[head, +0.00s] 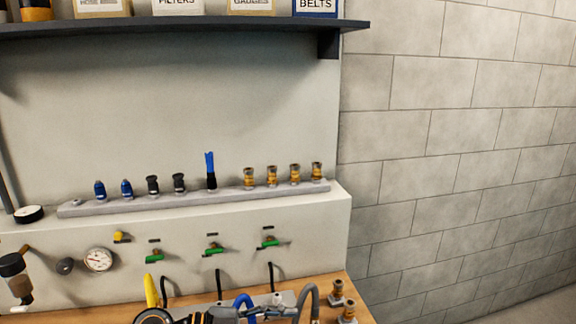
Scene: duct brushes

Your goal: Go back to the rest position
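Neither of my grippers can be made out in the head view. A grey rail (215,196) on the pale ledge carries a row of small fittings. From left to right these are two blue ones (113,189), two black ones (165,184), a black piece with an upright blue top (211,170), and several brass ones (282,174).
A dark shelf (180,25) with labelled boxes runs above. Green-handled valves (213,248) and a gauge (98,259) are on the panel's front. Hoses, black items and brass fittings (347,311) crowd the wooden bench (357,296). A block wall (450,150) stands at right.

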